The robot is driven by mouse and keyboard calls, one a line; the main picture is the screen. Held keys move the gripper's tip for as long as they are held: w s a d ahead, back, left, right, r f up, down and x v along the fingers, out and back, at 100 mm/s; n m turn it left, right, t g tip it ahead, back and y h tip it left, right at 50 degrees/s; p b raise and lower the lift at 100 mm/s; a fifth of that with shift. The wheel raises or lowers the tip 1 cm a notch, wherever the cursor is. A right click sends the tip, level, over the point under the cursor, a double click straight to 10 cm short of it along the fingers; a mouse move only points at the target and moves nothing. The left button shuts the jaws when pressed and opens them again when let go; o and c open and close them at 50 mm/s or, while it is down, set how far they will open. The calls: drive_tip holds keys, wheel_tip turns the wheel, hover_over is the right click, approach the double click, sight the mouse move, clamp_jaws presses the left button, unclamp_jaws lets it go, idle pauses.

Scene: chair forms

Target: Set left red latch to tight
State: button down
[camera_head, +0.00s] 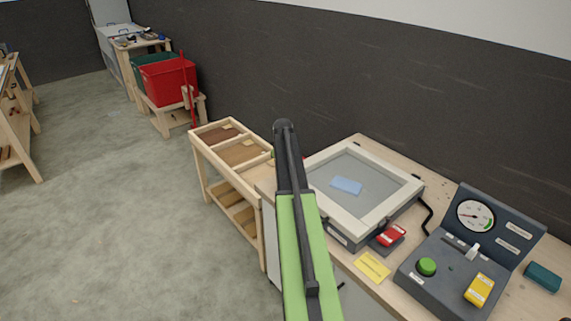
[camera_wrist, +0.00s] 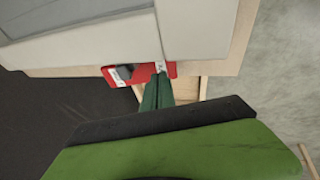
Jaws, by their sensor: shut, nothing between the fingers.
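The left red latch (camera_wrist: 141,76) shows in the wrist view at the edge of the machine's pale frame (camera_wrist: 208,28). It has a grey part and small white labels; its exact setting is too small to read. My gripper (camera_wrist: 160,78) is shut and empty, with its dark green fingers at the right part of this latch; I cannot tell whether they touch it. In the head view my arm hides the gripper and most of this latch. The frame (camera_head: 398,196) there surrounds a grey sheet with a light blue piece (camera_head: 346,186). A right red latch (camera_head: 391,235) sits at its near corner.
A control box (camera_head: 450,275) with a gauge, green knob and yellow switch stands on the bench at right. A yellow card (camera_head: 372,266) lies before the machine. A wooden rack (camera_head: 226,150) stands left of the machine.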

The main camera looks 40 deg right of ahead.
drive_tip(key=p+v, duration=1)
drive_tip(key=v, duration=0.2)
drive_tip(key=shift+w+a, duration=0.25)
drive_tip(key=shift+r, duration=0.15)
